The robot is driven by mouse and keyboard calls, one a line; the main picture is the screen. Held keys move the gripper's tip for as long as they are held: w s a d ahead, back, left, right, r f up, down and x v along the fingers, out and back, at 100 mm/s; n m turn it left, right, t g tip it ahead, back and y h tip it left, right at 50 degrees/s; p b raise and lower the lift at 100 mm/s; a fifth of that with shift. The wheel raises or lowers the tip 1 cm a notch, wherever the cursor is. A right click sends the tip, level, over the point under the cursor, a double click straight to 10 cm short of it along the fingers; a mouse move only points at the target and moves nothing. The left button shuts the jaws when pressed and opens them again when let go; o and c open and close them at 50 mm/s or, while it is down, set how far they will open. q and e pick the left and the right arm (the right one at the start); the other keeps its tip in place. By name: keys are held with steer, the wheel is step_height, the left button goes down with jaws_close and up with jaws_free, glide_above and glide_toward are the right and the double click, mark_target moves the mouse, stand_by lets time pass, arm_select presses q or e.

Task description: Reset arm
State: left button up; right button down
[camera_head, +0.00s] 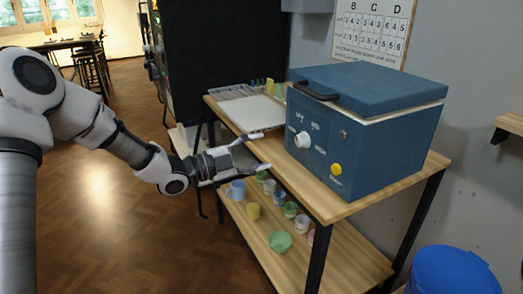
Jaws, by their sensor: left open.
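My left arm comes in from the left. Its gripper (259,151) is open and empty, with its two fingers apart near the left edge of the wooden table (345,205). The fingertips are close to the front left of a blue kiln-like box (370,135) with a lid, a white knob and a yellow button. I cannot tell whether a fingertip touches the table edge. My right gripper is not in view.
A white board (248,112) lies on the table behind the gripper. Several cups and a green bowl (280,241) stand on the lower shelf. A blue bin (452,272) is at the lower right. The wooden floor at the left is clear.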

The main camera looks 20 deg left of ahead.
arm_select(q)
steer(key=s+d+f+n+g+y+p, duration=0.2)
steer(key=s+d+f+g+p, duration=0.1)
steer(key=s+f, duration=0.4)
steer(key=s+d+f+n+g+y+p, duration=0.1)
steer(key=s+d+f+n+g+p, duration=0.2)
steer(key=f, duration=0.7)
steer(key=s+d+f+n+g+y+p, duration=0.1)
steer(key=s+d+f+g+y+p, duration=0.2)
steer(key=s+f, duration=0.45)
steer(key=s+a+f+n+g+y+p, duration=0.1)
steer(key=s+a+f+n+g+y, duration=0.1)
steer(key=s+n, duration=0.5)
steer(key=s+a+f+n+g+y+p, duration=0.1)
steer(key=s+a+f+n+g+y, duration=0.1)
steer(key=s+n, duration=0.5)
steer(key=s+a+f+g, duration=0.1)
steer(key=s+a+f, duration=0.1)
steer(key=s, duration=0.2)
steer(key=shift+s+a+y, duration=0.4)
